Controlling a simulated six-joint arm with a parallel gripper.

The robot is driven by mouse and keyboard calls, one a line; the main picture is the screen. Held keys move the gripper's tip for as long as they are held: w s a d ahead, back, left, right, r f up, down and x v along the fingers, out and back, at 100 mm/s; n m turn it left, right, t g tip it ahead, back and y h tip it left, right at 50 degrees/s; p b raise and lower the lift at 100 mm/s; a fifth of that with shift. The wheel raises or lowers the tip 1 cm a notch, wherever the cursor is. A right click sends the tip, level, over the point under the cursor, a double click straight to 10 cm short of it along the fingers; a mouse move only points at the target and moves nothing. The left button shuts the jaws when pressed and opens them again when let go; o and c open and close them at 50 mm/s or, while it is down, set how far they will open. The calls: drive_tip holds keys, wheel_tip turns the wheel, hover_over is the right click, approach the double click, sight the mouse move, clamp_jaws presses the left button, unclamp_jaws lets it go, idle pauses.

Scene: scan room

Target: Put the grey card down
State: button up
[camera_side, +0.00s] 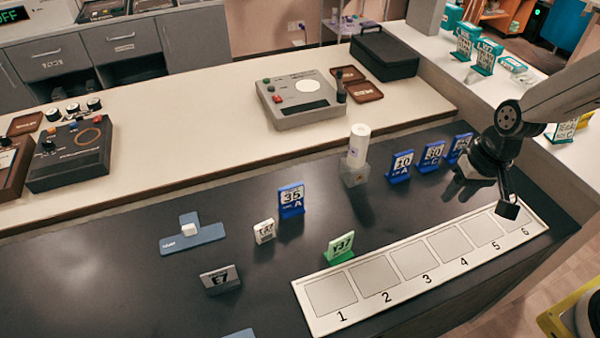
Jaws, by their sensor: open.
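The grey card (220,279), marked E7, stands on the dark counter at lower left, leaning back a little. My gripper (482,196) is at the right, over or just behind the far end of the white numbered strip (297,290), near slots 5 and 6. It is open and no card shows between its fingers. It is far from the grey card. The strip has square slots numbered 1 to 6, and they look empty.
A green card (340,248) stands behind slots 1 and 2. A white card (264,231) and a blue card (291,201) stand near the grey card. A blue cross-shaped base (205,240) lies left. A white cylinder (359,145) and several blue cards (432,157) stand behind.

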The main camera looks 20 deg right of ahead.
drive_tip(key=s+d+n, duration=0.1)
drive_tip(key=d+r+n+t+h, duration=0.1)
drive_tip(key=d, duration=0.1)
drive_tip(key=s+d+r+n, duration=0.1)
drive_tip(key=d, duration=0.1)
drive_tip(key=shift+s+h, duration=0.3)
